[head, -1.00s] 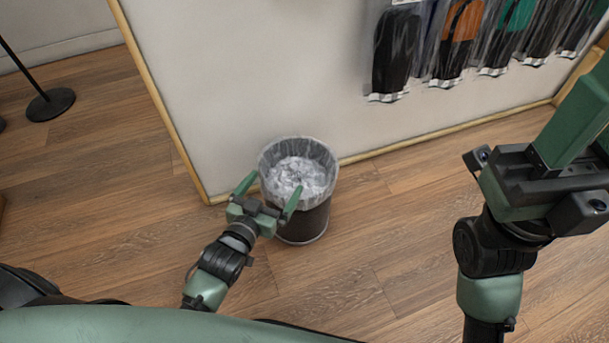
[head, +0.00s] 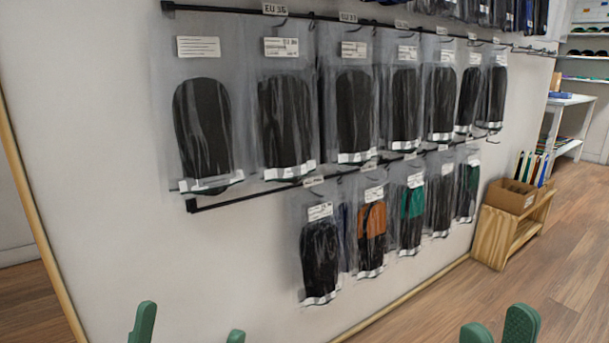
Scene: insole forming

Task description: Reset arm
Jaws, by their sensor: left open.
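My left gripper (head: 188,335) shows only as two green fingertips at the bottom edge, left of the middle. They stand apart with nothing visible between them. My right gripper (head: 500,330) shows as two green fingertips at the bottom edge on the right. These also stand apart, with a gap and nothing visible between them. Both arms and the gripper bodies are below the picture. Neither fingertip pair appears to touch anything.
A pale wall panel (head: 110,150) carries two rails of bagged insoles (head: 203,125). A wooden shelf unit (head: 493,238) with a cardboard box (head: 511,197) stands at right. A white table (head: 572,100) is behind it. Wooden floor (head: 575,250) is open at right.

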